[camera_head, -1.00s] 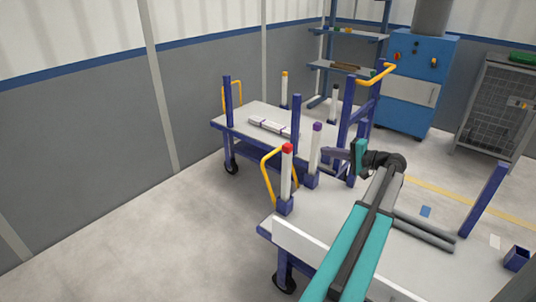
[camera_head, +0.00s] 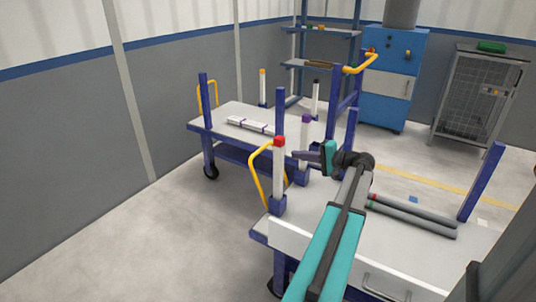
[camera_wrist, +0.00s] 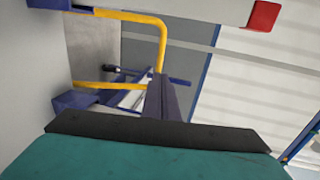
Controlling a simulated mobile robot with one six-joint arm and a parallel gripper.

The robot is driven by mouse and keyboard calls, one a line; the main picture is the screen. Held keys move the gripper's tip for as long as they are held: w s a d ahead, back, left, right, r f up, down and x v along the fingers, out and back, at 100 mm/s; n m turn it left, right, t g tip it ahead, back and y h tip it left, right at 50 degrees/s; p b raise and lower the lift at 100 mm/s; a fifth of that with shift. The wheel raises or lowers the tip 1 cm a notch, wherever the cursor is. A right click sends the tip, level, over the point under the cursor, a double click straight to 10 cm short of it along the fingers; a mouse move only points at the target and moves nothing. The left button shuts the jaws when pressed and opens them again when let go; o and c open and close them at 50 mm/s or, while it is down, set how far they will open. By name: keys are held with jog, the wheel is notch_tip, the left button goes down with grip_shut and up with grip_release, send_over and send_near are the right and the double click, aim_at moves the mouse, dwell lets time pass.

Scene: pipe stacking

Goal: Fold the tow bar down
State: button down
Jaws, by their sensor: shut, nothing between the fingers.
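I cannot tell for sure which part is the tow bar. A yellow handle (camera_head: 362,63) stands up on a blue frame at the far cart's right end. A yellow loop (camera_head: 258,172) rises at the near cart's left end, beside a white post with a red cap (camera_head: 279,165). My gripper (camera_head: 297,155) is shut and empty, pointing left, level with the upper part of that post and overlapping the purple-capped post in the picture. In the wrist view my shut fingers (camera_wrist: 165,97) appear in front of a yellow loop (camera_wrist: 150,20), with no clear contact.
The near cart's deck (camera_head: 395,250) carries grey pipes (camera_head: 415,217) and a blue upright (camera_head: 482,182). The far cart (camera_head: 235,115) holds white pipes. A blue cabinet (camera_head: 395,75) and a mesh cage (camera_head: 475,105) stand behind. The floor at left is clear.

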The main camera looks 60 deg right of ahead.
aim_at(262, 150)
jog(key=b+x, duration=0.3)
jog(key=x, duration=1.1)
dwell(0.4)
jog(key=shift+x, duration=1.5)
jog(key=shift+s, duration=0.1)
jog(key=shift+s+r+p, duration=0.35)
jog(key=shift+s, duration=0.15)
jog(key=r+p+v, duration=0.3)
jog(key=v, duration=0.9)
jog(key=shift+w, duration=0.15)
